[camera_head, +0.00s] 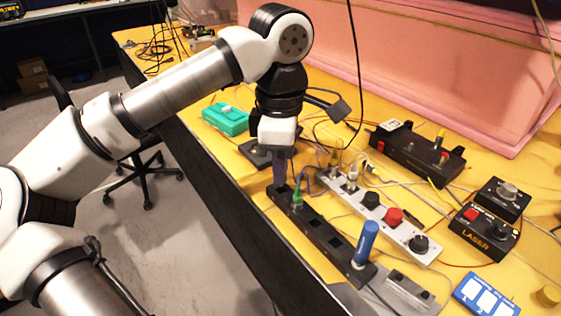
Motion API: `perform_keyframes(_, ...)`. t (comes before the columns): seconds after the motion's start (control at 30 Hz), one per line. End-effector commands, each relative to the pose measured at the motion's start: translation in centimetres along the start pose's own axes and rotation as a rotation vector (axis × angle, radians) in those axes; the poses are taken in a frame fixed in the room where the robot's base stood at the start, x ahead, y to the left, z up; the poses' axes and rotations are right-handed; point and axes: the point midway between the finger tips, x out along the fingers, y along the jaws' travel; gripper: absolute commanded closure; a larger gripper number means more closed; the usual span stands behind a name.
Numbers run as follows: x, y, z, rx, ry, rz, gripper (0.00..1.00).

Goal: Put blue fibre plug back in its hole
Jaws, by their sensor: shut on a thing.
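My gripper (279,160) points straight down over the far left end of a black socket strip (325,238). It is shut on a narrow purple-blue piece, which I take to be the blue fibre plug (280,174). The fingers and the plug are hard to tell apart at this size. The plug's lower end is at the strip's far end; I cannot tell whether it is in a hole or just above it. A green plug (297,198) stands in the strip close to the right of my gripper.
A thick blue cylinder (366,243) stands upright at the strip's near end. A white panel with knobs and a red button (393,215) lies behind the strip. A green box (225,118), the laser box (482,232) and loose cables crowd the yellow bench.

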Motion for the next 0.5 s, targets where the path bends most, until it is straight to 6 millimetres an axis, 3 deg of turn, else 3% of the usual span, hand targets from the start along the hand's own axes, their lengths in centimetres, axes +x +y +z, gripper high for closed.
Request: perform_keyframes(0.5, 0.83, 0.0, 0.0, 0.0, 0.0, 0.0, 1.0)
